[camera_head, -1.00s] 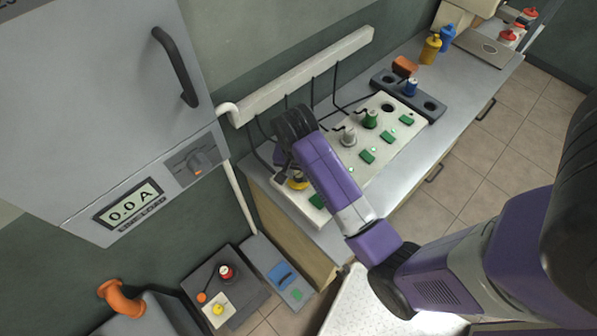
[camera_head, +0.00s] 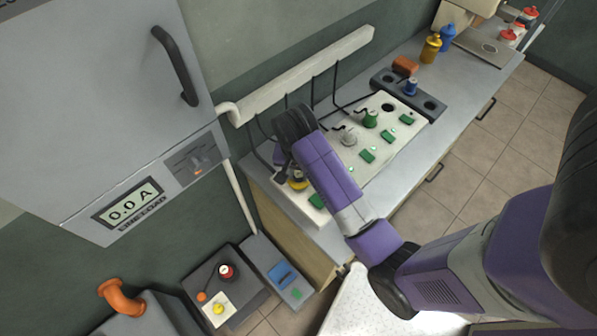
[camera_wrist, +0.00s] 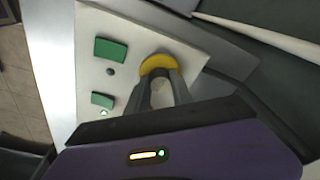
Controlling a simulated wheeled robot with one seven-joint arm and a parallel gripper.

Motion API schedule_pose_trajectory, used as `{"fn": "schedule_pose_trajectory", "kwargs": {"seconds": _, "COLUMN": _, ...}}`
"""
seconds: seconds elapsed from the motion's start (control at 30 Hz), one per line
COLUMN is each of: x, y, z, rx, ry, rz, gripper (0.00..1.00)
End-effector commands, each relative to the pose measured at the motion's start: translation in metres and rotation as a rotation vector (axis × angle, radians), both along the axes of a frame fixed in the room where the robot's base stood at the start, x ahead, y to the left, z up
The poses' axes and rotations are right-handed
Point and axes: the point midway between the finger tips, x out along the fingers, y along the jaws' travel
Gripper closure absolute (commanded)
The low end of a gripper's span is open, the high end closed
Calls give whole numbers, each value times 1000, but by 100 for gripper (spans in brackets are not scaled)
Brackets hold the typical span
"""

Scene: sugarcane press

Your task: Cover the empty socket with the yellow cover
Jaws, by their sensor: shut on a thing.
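A round yellow piece (camera_head: 298,181), apparently the yellow cover, is at the near left end of the pale socket panel (camera_head: 335,166). In the wrist view, my gripper (camera_wrist: 160,84) is shut on this yellow piece (camera_wrist: 157,63), whose disc shows just beyond the fingertips. Whether the piece touches the panel cannot be told. My wrist hides part of that area in the head view. A dark, empty round socket (camera_head: 388,107) shows at the far end of the panel. A green plug (camera_head: 371,119) and a grey plug (camera_head: 349,138) stand between.
Green switches (camera_head: 367,156) line the panel's front side. Behind it is a dark holder (camera_head: 430,105) with a blue plug (camera_head: 411,87) and an open hole. Black cables hang from the wall duct (camera_head: 310,72). A grey cabinet (camera_head: 95,100) fills the left.

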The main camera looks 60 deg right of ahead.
Motion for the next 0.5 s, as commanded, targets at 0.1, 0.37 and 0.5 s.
{"fn": "schedule_pose_trajectory", "kwargs": {"seconds": 0.1, "x": 0, "y": 0, "z": -2, "rx": 0, "ry": 0, "rz": 0, "gripper": 100}}
{"fn": "schedule_pose_trajectory", "kwargs": {"seconds": 0.37, "x": 0, "y": 0, "z": -7, "rx": 1, "ry": 1, "rz": 0, "gripper": 100}}
{"fn": "schedule_pose_trajectory", "kwargs": {"seconds": 0.5, "x": 0, "y": 0, "z": -9, "rx": 0, "ry": 0, "rz": 0, "gripper": 100}}
